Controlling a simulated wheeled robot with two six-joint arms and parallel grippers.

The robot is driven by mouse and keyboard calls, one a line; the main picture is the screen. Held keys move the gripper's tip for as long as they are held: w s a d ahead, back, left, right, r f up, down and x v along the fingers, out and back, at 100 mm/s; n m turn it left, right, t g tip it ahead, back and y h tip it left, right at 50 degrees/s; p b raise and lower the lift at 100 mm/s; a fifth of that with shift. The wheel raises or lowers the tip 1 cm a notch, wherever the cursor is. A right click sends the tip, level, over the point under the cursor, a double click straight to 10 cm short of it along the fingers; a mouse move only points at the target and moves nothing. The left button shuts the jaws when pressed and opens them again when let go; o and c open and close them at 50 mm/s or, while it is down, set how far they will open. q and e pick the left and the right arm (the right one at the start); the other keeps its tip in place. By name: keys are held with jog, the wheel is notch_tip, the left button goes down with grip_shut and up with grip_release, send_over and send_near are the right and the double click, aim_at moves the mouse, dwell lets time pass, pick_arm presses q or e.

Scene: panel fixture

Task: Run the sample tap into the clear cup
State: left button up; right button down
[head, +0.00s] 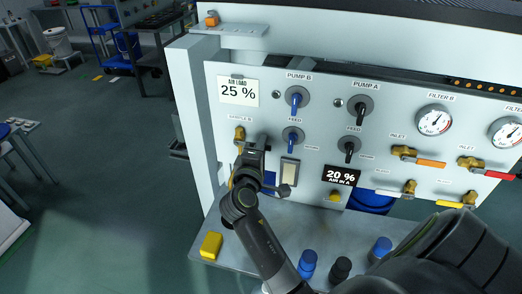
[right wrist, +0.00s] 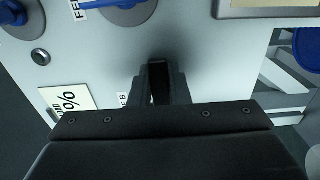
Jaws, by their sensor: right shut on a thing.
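The brass sample tap (head: 239,133) sits on the white panel under the SAMPLE B label, at the panel's left side. My right gripper (head: 254,147) is at this tap, just below and right of its visible top. It is shut on the tap's handle, which the fingers mostly hide. In the right wrist view the dark fingers (right wrist: 157,82) are close together against the panel, and the held part hardly shows. I cannot make out the clear cup; my arm covers part of the shelf below the tap. My left gripper is not in view.
A grey shelf (head: 325,228) runs below the panel. It carries a yellow block (head: 211,246), blue cylinders (head: 308,262) and a black cylinder (head: 341,268). Blue and black knobs (head: 296,98), gauges (head: 434,120) and valves (head: 417,158) stick out of the panel to the right.

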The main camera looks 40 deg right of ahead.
dwell(0.3)
jog(key=c, duration=1.4)
grip_release()
jog(key=shift+d+f, duration=0.1)
jog(key=shift+o, duration=0.2)
